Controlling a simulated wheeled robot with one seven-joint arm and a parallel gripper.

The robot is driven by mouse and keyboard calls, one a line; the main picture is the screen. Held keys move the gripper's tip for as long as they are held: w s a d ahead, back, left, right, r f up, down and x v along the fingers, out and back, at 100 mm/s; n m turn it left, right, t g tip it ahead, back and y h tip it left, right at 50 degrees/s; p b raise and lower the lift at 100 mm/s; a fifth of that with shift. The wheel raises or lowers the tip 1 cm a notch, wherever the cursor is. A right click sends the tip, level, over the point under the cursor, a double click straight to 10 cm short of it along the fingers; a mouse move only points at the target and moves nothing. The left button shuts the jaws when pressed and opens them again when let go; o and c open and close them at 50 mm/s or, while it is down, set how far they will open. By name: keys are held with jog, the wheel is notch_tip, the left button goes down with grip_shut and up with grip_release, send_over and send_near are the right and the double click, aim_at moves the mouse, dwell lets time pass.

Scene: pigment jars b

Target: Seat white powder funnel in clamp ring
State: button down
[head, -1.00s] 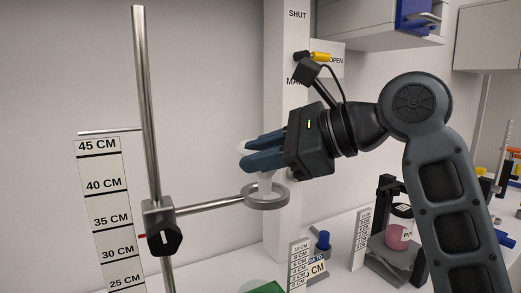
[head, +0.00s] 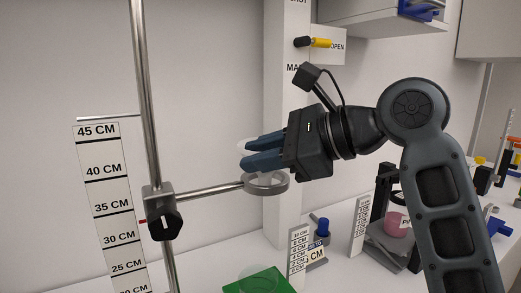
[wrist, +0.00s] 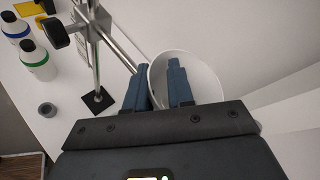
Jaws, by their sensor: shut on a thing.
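The white funnel (wrist: 207,72) shows in the wrist view as a wide pale bowl. My gripper (head: 245,156) is shut on its wall, with one finger inside the bowl and the other outside. In the head view, only a sliver of the rim shows beyond the fingers. The funnel's lower part reaches down into the opening of the grey clamp ring (head: 283,187). The fingers are just above the ring. I cannot tell whether the funnel's cone touches it. The ring is on a horizontal rod (head: 210,194) from the upright stand (head: 146,90).
A black clamp knob (head: 165,222) is on the stand, beside a height scale (head: 107,190) marked in centimetres. A green mat (head: 270,284) with a clear vessel lies below the ring. Bottles (wrist: 34,58) stand beyond the stand in the wrist view.

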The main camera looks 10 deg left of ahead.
jog(key=shift+f, duration=1)
jog(key=c, duration=0.9)
grip_release()
jog(key=shift+f, duration=0.15)
jog(key=b+v, duration=0.1)
jog(key=v, duration=0.7)
